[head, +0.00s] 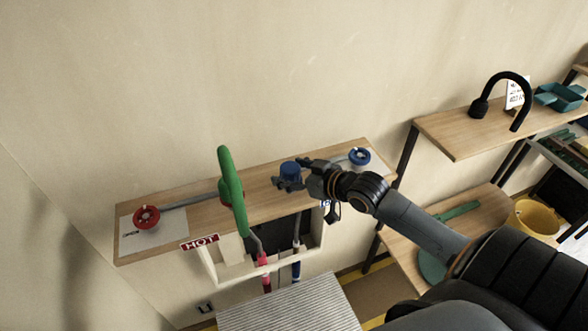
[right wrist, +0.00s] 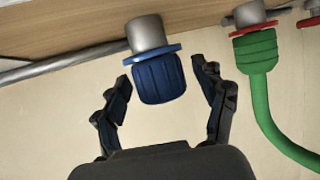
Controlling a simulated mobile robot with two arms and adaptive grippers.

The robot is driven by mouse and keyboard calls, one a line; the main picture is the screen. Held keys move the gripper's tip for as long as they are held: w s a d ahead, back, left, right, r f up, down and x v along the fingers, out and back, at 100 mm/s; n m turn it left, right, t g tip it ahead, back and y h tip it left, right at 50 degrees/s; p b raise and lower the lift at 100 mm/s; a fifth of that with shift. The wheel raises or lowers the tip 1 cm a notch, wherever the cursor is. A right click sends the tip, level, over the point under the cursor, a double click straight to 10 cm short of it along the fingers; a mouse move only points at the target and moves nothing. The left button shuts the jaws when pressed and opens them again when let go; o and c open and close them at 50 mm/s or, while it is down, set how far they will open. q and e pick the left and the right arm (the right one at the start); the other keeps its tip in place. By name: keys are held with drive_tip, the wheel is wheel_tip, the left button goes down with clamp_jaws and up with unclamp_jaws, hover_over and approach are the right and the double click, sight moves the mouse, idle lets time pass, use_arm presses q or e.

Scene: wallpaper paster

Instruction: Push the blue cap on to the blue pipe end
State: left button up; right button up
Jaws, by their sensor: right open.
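The blue cap (right wrist: 160,78) is ribbed. In the right wrist view it sits in line with the grey pipe end (right wrist: 148,32), against the blue ring (right wrist: 152,52) around that pipe. How deep it sits cannot be told. In the head view the blue cap (head: 290,170) shows at my right gripper's tips, above the wooden shelf. My right gripper (right wrist: 163,82) is open, with one finger on each side of the cap. Gaps show between fingers and cap; it also shows in the head view (head: 287,176). My left gripper is not in view.
A green hose (head: 231,190) stands left of the cap, joined to a red-ringed pipe (right wrist: 250,14). A red handwheel (head: 147,217) and a blue handwheel (head: 359,156) sit at the ends of the shelf (head: 190,200). A ridged panel (head: 290,306) is below.

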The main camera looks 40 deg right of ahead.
drive_tip(key=v, duration=1.2)
idle(0.5)
drive_tip(key=s+a+f+g+h, duration=0.1)
drive_tip(key=s+a+f+g, duration=0.15)
drive_tip(key=f, duration=0.35)
drive_tip(key=s+a+f+g+h, duration=0.1)
drive_tip(key=s+a+f+g, duration=0.1)
drive_tip(key=s+f, duration=0.3)
drive_tip(key=s+a+f+g, duration=0.5)
drive_tip(key=s+a+f, duration=0.15)
drive_tip(key=a, duration=0.35)
wheel_tip(320, 180, down, 32)
drive_tip(key=s+g+b, duration=0.1)
drive_tip(key=s+b, duration=0.2)
drive_tip(key=b, duration=0.3)
drive_tip(key=s+d+f+g+h+b, duration=0.1)
drive_tip(key=s+d+f+b, duration=0.2)
drive_tip(key=s+f, duration=1.3)
wheel_tip(320, 180, down, 3)
drive_tip(key=shift+f+b, duration=0.15)
drive_tip(key=shift+b, duration=0.45)
